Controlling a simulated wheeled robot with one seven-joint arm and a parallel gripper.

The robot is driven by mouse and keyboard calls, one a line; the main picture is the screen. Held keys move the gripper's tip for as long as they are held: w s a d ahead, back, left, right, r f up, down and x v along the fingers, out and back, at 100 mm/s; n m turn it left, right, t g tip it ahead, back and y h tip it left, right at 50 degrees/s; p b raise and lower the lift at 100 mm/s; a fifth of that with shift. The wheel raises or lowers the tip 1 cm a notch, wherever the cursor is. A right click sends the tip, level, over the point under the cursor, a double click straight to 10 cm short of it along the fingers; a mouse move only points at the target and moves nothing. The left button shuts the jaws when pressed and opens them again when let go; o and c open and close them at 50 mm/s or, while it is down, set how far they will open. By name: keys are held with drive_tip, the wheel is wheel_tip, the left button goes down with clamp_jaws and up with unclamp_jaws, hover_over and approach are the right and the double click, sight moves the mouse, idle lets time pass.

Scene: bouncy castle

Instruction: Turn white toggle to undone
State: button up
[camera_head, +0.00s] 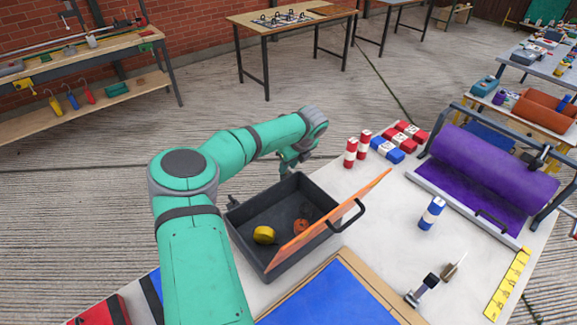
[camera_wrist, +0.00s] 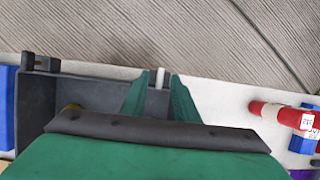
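The white toggle (camera_wrist: 160,78) is a small upright white piece at the far wall of a dark grey box, between my fingertips in the wrist view. I cannot pick it out in the head view. My gripper (camera_wrist: 158,83) is open, with one green finger on each side of the toggle and slight gaps showing. In the head view my gripper (camera_head: 289,163) is at the box's back edge. Another dark latch piece (camera_wrist: 30,62) is at the box's left corner.
Inside the box lie a yellow item (camera_head: 264,235) and an orange item (camera_head: 301,226). Red-and-white cylinders (camera_head: 351,153) and red and blue blocks (camera_head: 388,150) stand to the right. A purple roller machine (camera_head: 495,165) and a blue board (camera_head: 325,295) share the white table (camera_head: 385,215).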

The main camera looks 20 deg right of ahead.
drive_tip(key=shift+w+a+f, duration=0.15)
drive_tip(key=shift+w, duration=0.05)
drive_tip(key=shift+c, duration=0.3)
clamp_jaws()
